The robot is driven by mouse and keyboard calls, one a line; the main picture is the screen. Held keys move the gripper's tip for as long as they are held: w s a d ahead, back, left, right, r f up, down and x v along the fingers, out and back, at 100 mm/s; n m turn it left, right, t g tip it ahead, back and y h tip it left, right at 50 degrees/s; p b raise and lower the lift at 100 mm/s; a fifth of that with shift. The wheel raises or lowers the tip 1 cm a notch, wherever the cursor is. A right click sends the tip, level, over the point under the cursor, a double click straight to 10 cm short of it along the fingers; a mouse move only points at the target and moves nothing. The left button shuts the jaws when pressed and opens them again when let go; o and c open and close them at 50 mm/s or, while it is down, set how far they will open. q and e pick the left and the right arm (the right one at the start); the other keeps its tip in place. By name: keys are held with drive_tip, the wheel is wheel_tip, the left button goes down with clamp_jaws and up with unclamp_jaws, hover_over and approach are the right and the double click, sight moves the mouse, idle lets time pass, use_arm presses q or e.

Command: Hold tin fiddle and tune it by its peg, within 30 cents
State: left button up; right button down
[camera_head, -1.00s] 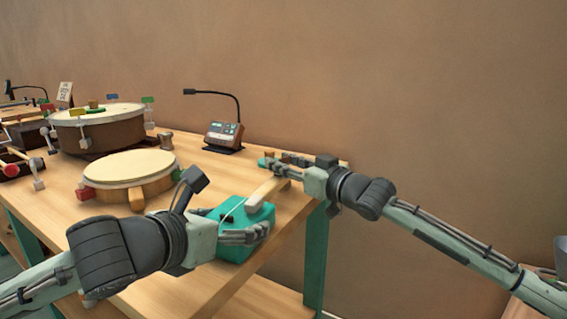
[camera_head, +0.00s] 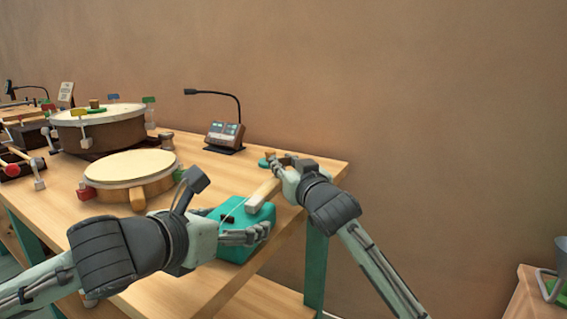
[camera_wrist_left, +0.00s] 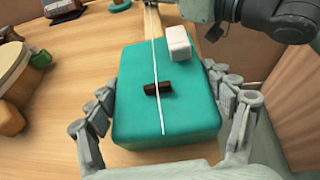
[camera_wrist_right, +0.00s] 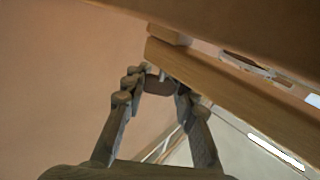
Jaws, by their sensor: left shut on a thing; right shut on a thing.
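The tin fiddle has a teal box body (camera_head: 238,246), a light wooden neck (camera_head: 270,188), a string, a dark bridge (camera_wrist_left: 158,88) and a pale block (camera_wrist_left: 179,43) at the neck's base. My left gripper (camera_head: 228,224) is shut on the body, with fingers along both sides in the left wrist view (camera_wrist_left: 165,105). My right gripper (camera_head: 281,165) is shut at the far end of the neck. In the right wrist view its fingertips (camera_wrist_right: 160,86) close around a small brown piece, seemingly the peg, which they mostly hide.
A tuner-like box (camera_head: 225,134) with a gooseneck stands at the back of the table. A low drum (camera_head: 130,168) and a larger drum (camera_head: 100,132) stand to the left. A green pad (camera_head: 265,163) lies near my right gripper. The table's right edge is close.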

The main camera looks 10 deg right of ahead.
idle(0.3)
drive_tip(key=c, duration=1.2)
unclamp_jaws()
drive_tip(key=shift+o, duration=0.2)
drive_tip(key=shift+s+d, duration=0.1)
use_arm(q)
drive_tip(key=o, duration=1.4)
drive_tip(key=shift+c, duration=0.2)
use_arm(e)
drive_tip(key=v, duration=1.2)
drive_tip(key=shift+a, duration=0.2)
use_arm(q)
drive_tip(key=shift+r, duration=0.1)
